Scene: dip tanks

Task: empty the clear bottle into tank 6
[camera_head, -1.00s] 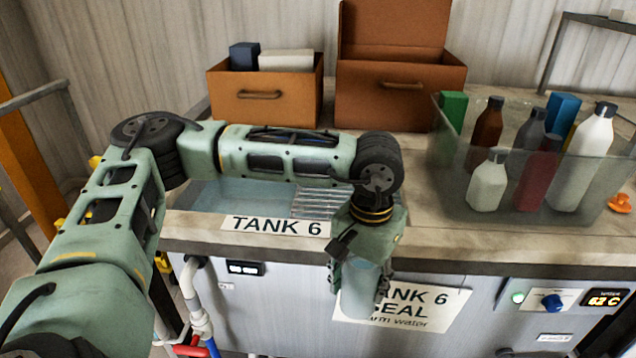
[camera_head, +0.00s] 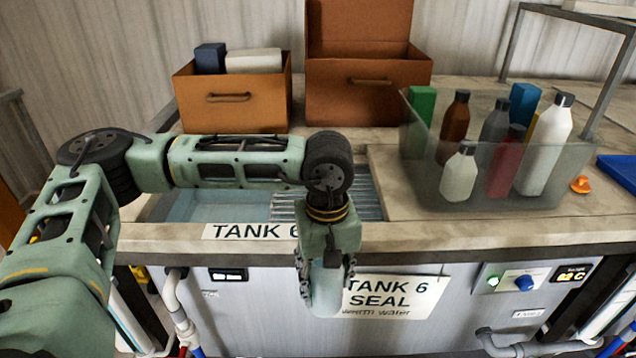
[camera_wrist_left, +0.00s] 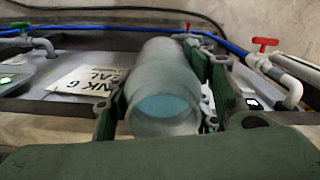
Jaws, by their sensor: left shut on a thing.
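My left gripper (camera_head: 326,268) is shut on the clear bottle (camera_head: 326,292), a pale bluish, see-through bottle, in front of the counter's front edge. The gripper points down with the bottle between its fingers. In the left wrist view the bottle (camera_wrist_left: 168,78) lies between the fingers, its round near end towards the camera with blue showing inside; I cannot tell whether that end is open. Tank 6 (camera_head: 215,207) is the water-filled basin behind the "TANK 6" label (camera_head: 250,231), partly hidden by my left arm. My right gripper is not in view.
A clear bin (camera_head: 480,192) with several bottles and boxes stands on the counter at right. An orange cap-like piece (camera_head: 580,185) lies beside it. Two brown boxes (camera_head: 232,112) (camera_head: 366,96) stand behind the tank. A slotted grate (camera_head: 368,203) covers the tank's right part.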

